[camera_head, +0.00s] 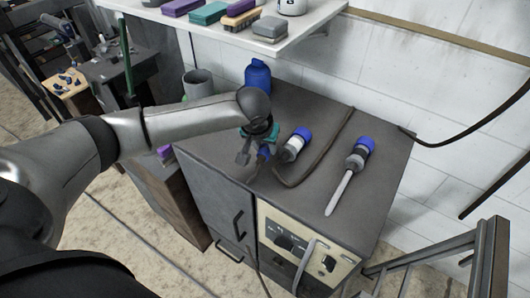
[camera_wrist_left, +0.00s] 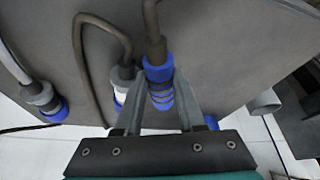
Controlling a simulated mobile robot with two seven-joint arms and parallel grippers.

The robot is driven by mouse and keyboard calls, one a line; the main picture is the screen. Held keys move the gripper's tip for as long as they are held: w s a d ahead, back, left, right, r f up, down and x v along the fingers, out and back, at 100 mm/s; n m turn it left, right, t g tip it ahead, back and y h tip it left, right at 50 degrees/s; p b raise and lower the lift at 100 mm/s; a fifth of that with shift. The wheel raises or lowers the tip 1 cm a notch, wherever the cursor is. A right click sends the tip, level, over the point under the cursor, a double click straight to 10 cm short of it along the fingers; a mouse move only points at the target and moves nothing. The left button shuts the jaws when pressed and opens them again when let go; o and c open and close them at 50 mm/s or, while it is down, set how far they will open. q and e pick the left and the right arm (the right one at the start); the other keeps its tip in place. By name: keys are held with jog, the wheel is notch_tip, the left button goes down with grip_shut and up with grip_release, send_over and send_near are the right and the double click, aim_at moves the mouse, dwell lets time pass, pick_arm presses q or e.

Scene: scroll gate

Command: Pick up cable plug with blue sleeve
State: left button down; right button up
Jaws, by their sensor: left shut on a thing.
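The cable plug with the blue sleeve (camera_wrist_left: 158,82) is between the two fingers of my left gripper (camera_wrist_left: 161,88) in the left wrist view. The fingers close on its sides, and its dark cable leads away at the top. In the head view my left gripper (camera_head: 254,152) points down over the grey cabinet top, with the plug's blue part (camera_head: 264,153) partly hidden by the fingers. I cannot tell whether the plug touches the cabinet top. My right gripper is in neither view.
A white-and-blue plug (camera_head: 296,144) lies close to the right of the gripper, with a dark cable. A grey-and-blue plug (camera_head: 359,153) with a pale cable lies farther right. A blue bottle (camera_head: 257,76) and grey cup (camera_head: 197,83) stand behind. A shelf (camera_head: 300,31) hangs above.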

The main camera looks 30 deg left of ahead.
aim_at(265, 147)
pick_arm(q)
notch_tip(265, 147, up, 16)
jog(key=p, duration=0.2)
dwell(0.5)
